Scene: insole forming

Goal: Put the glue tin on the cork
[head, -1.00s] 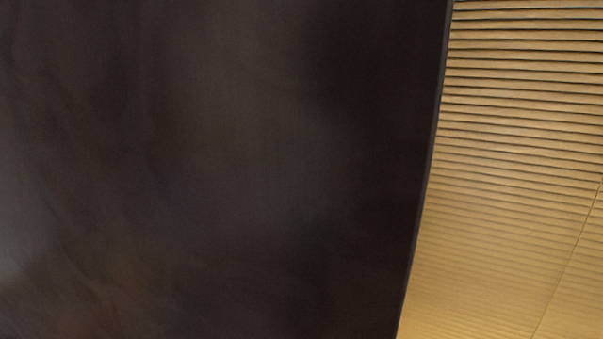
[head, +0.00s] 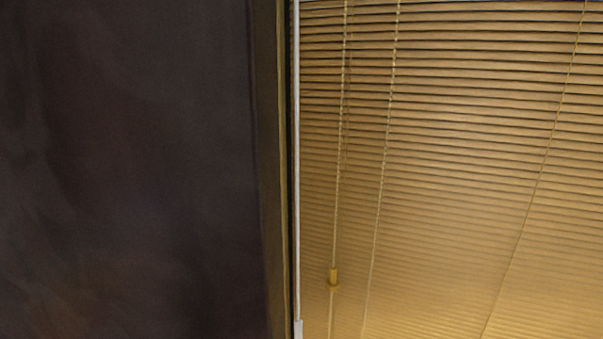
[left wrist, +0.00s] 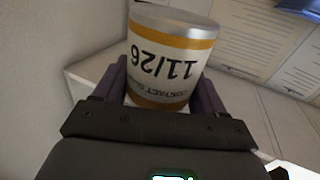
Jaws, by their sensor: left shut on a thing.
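In the left wrist view, my left gripper (left wrist: 165,95) is shut on a tin (left wrist: 170,58), which I take to be the glue tin. The tin has a silver end, yellow bands and a white label reading "11/26" upside down in the picture. The dark fingers lie on either side of it. The cork is not in any view. The head view shows neither gripper, and my right gripper is in no view.
In the head view, a large dark flat surface (head: 130,170) fills the left side, and slatted blinds (head: 450,170) with cords fill the right. The left wrist view shows a pale counter edge (left wrist: 90,78) and light cabinet fronts (left wrist: 262,45) beyond the tin.

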